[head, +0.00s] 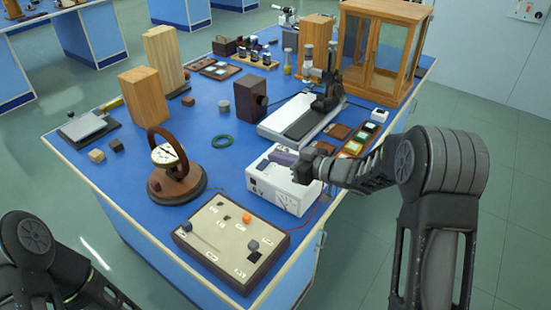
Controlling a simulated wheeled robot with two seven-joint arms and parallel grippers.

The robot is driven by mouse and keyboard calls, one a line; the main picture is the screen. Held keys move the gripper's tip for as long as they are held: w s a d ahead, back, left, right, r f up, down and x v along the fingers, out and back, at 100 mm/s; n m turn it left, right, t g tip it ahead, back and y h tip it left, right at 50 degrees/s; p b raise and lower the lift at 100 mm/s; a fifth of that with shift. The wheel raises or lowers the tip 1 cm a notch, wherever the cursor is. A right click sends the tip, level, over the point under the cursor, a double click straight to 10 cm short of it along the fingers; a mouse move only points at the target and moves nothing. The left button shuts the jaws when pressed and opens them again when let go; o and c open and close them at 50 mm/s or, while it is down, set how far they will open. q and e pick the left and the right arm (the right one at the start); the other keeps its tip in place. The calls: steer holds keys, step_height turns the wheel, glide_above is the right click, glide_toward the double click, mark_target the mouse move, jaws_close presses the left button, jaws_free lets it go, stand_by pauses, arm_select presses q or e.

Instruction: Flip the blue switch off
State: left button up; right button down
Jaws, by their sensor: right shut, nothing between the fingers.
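A control box (212,215) with a beige top and dark wooden sides sits at the near corner of the blue bench. An orange knob (247,218) stands near its back right. A grey-blue knob (186,226) on a long lever is at its left, and a dark grey knob (253,246) is at its right. Which is the blue switch, and its setting, I cannot tell. My right gripper (302,166) is shut and empty above the white power unit, behind and right of the control box. My left arm shows at bottom left, its gripper out of frame.
The white power unit (285,192) stands just behind the control box, with wires at its right. A round dial on a wooden stand (178,184) is left of it. A microscope-like instrument (300,116) and a glass case (378,50) stand farther back.

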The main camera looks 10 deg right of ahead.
steer(key=v, duration=0.6)
steer(key=shift+s+a+b, duration=0.3)
steer(key=shift+s+a, duration=0.05)
steer(key=shift+s, duration=0.05)
